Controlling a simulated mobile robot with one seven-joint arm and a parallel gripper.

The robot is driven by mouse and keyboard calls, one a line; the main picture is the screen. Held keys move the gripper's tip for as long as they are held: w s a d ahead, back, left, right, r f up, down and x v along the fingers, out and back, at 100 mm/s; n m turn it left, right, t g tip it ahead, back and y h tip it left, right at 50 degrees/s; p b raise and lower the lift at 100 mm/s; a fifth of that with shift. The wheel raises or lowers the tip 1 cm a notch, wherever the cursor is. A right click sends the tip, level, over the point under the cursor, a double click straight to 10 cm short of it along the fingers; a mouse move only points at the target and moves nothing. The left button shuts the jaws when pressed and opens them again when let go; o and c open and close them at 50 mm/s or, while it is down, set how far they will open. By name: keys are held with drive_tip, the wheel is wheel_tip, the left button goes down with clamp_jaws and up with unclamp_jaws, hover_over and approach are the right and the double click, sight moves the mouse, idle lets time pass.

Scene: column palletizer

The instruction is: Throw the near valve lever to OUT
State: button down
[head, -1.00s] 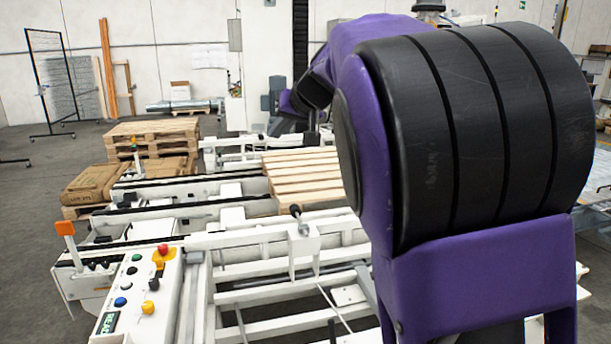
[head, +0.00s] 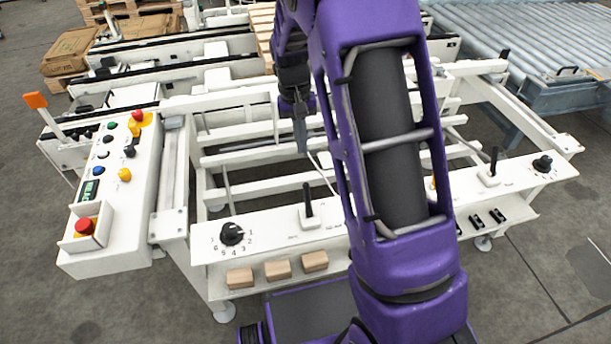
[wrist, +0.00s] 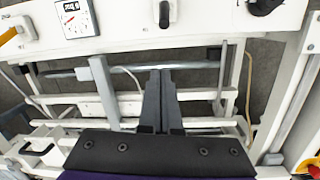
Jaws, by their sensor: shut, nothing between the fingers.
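A short black lever (head: 308,200) stands upright on a white block on the front control panel (head: 265,231). A similar black lever (head: 493,160) stands further right on the panel, and another (head: 504,56) rises on the frame at upper right. I cannot tell which is the near valve lever; labels are too small to read. My gripper (head: 301,148) points down over the open frame, behind the panel and apart from the levers. In the wrist view the closed fingers (wrist: 160,72) are empty, below a black lever (wrist: 164,13) on the panel edge.
A numbered rotary knob (head: 232,233) is left of the first lever, above several wooden blocks (head: 278,267). A button console (head: 112,205) stands at left. In the wrist view, a gauge (wrist: 75,18) is on the panel. White rails and a grey post (wrist: 103,92) surround the fingers.

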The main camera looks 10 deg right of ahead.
sight(308, 200)
drive_tip(key=s+f+b, duration=0.1)
drive_tip(key=s+f, duration=0.3)
drive_tip(key=f, duration=0.4)
drive_tip(key=shift+s+b, duration=0.35)
drive_tip(key=shift+b, duration=0.05)
